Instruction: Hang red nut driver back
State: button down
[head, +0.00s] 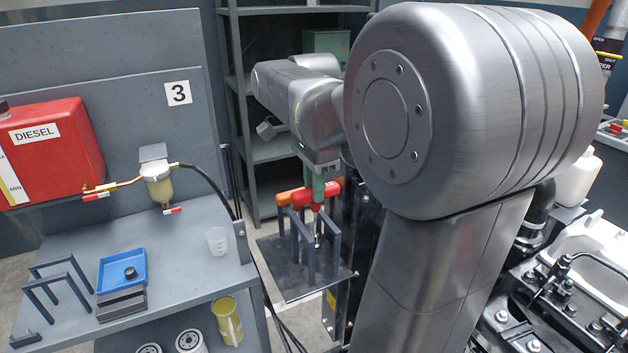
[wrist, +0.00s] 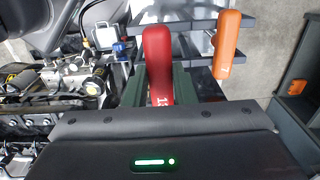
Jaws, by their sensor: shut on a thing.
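The red nut driver (head: 318,193) is held in my gripper (head: 317,184), over the dark rack (head: 311,258) in the head view. In the wrist view, its red handle (wrist: 158,60) lies between the two green fingers of my gripper (wrist: 158,85), which are shut on it. Its shaft is mostly hidden behind the handle in the wrist view. In the head view the shaft goes down among the rack posts; I cannot tell whether it touches the rack. An orange-handled driver (wrist: 228,45) hangs beside it on the rack.
A grey bench (head: 185,262) with a blue tray (head: 122,270), a small empty stand (head: 58,283) and a clear cup (head: 217,240) is at left. A red diesel tank (head: 50,150) is above it. An engine (head: 570,290) stands at right.

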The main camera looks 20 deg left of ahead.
aim_at(314, 210)
jog(key=shift+f+b, duration=1.1)
jog(key=shift+f, duration=1.95)
jog(key=c, duration=1.1)
grip_release()
jog(key=shift+o, duration=0.3)
jog(key=shift+o, duration=1.4)
jog(key=shift+r, duration=0.15)
jog(key=shift+r+p, duration=1.45)
jog(key=shift+p, duration=0.05)
